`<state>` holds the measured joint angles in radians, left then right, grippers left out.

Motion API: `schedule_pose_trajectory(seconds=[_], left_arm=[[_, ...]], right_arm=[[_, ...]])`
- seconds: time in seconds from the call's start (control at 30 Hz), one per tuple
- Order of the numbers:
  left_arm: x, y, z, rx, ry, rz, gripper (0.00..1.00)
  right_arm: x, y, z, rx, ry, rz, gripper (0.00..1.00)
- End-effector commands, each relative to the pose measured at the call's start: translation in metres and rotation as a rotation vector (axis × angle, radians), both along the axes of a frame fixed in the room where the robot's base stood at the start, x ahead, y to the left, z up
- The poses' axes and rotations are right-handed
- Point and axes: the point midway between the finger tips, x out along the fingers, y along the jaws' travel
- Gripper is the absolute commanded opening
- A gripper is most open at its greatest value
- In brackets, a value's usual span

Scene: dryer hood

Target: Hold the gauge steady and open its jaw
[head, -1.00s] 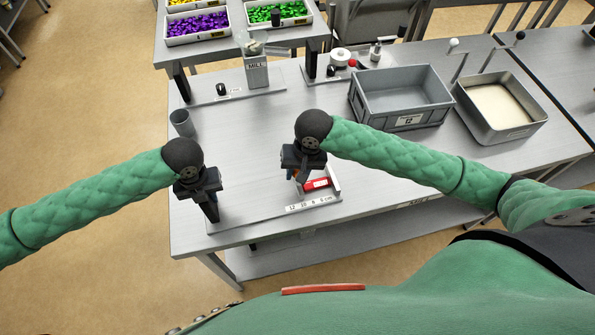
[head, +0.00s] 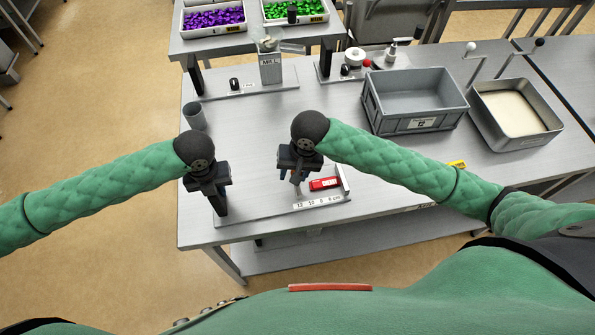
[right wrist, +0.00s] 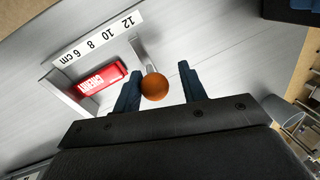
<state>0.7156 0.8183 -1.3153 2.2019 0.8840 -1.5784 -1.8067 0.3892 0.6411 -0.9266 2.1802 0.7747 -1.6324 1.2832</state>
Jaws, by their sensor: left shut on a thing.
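The gauge is a flat plate (head: 262,212) with a centimetre scale (head: 320,202) along its front edge and a fixed jaw (head: 345,180) at its right end. My left gripper (head: 217,194) is shut on the dark upright handle (head: 221,208) at the plate's left end. A red box (head: 325,184) marked CHERRY lies near the fixed jaw. In the right wrist view, the sliding jaw (right wrist: 142,52) stands apart from the red box, near the 12 to 10 marks. Its orange knob (right wrist: 153,87) sits between the open fingers of my right gripper (right wrist: 160,78), with gaps showing.
A grey bin (head: 415,103) and a metal tray of pale material (head: 516,108) stand at the right. A grey cup (head: 194,116) stands behind my left gripper. A mill (head: 271,66) stands at the back. The tabletop behind the gauge is clear.

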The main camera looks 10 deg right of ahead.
Motion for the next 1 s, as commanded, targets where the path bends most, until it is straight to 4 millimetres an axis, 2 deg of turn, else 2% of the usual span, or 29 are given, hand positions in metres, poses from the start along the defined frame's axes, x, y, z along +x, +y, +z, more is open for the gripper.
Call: schedule_pose_trajectory(seconds=[0.03,0.3,0.47,1.0], left_arm=[[-0.005,-0.001,-0.007,0.002,0.012,-0.003,0.0],[-0.005,0.0,-0.008,0.003,0.012,-0.002,0.0],[-0.005,0.0,-0.007,0.004,0.012,-0.001,0.0],[-0.005,0.001,-0.008,0.004,0.012,-0.001,0.0]], right_arm=[[0.0,0.0,-0.002,-0.001,0.0,0.0,0.48],[0.001,-0.002,-0.002,-0.004,0.0,-0.002,0.48],[0.001,-0.004,0.009,-0.003,-0.002,-0.003,0.48],[-0.003,-0.021,0.1,-0.003,-0.004,-0.001,0.48]])
